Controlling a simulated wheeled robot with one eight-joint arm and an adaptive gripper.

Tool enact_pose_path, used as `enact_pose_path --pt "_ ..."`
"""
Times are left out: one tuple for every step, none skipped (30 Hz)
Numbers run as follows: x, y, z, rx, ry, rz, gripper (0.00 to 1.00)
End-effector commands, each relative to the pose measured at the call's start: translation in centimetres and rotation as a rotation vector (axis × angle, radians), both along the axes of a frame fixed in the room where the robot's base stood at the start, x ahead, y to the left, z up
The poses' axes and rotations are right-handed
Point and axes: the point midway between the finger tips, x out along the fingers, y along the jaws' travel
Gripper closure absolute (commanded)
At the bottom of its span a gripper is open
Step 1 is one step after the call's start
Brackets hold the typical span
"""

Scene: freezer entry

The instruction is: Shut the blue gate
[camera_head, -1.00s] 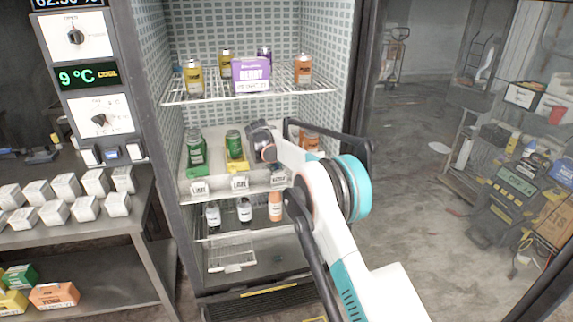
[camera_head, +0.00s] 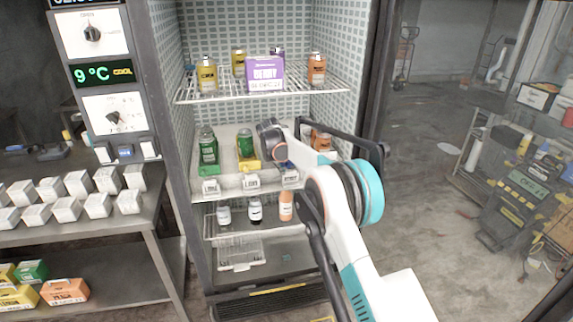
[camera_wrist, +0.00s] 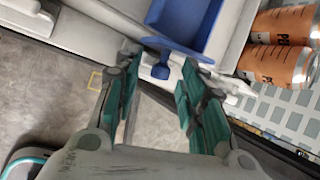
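A blue part with raised edges (camera_wrist: 190,22), which I take for the blue gate, is at the top middle of the wrist view. A blue knob (camera_wrist: 161,70) sticks out from its lower end. My gripper (camera_wrist: 158,85) is open, with its teal-padded fingers on either side of the knob and a gap visible to each side. In the head view my arm reaches into the open fridge at the middle shelf (camera_head: 225,187). A small blue patch (camera_head: 280,152) shows there beside the arm; the arm hides most of it and the gripper fingertips.
Orange cans (camera_wrist: 285,65) are close on the right of the wrist view. Green jars (camera_head: 208,150) stand on the middle shelf. Bottles and a purple box (camera_head: 265,73) are on the upper wire shelf.

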Motion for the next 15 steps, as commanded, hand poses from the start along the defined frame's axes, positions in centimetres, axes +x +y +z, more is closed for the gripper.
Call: enact_pose_path --pt "0.0 0.0 0.0 0.0 0.0 0.0 0.62" --pt "0.0 0.0 0.0 0.0 0.0 0.0 0.62" --pt "0.0 0.0 0.1 0.0 0.0 0.0 0.62" --pt "0.0 0.0 0.2 0.0 0.0 0.0 0.62" --pt "0.0 0.0 0.3 0.0 0.0 0.0 0.62" --pt "0.0 0.0 0.6 0.0 0.0 0.0 0.62" --pt "0.0 0.0 0.9 0.0 0.0 0.0 0.62" --pt "0.0 0.0 1.3 0.0 0.0 0.0 0.62" --pt "0.0 0.0 1.9 0.0 0.0 0.0 0.62" --pt "0.0 0.0 2.4 0.0 0.0 0.0 0.62" --pt "0.0 0.0 3.0 0.0 0.0 0.0 0.62" --pt "0.0 0.0 3.7 0.0 0.0 0.0 0.62" --pt "0.0 0.0 4.3 0.0 0.0 0.0 0.62" --pt "0.0 0.0 4.9 0.0 0.0 0.0 0.62" --pt "0.0 0.0 5.6 0.0 0.0 0.0 0.62"
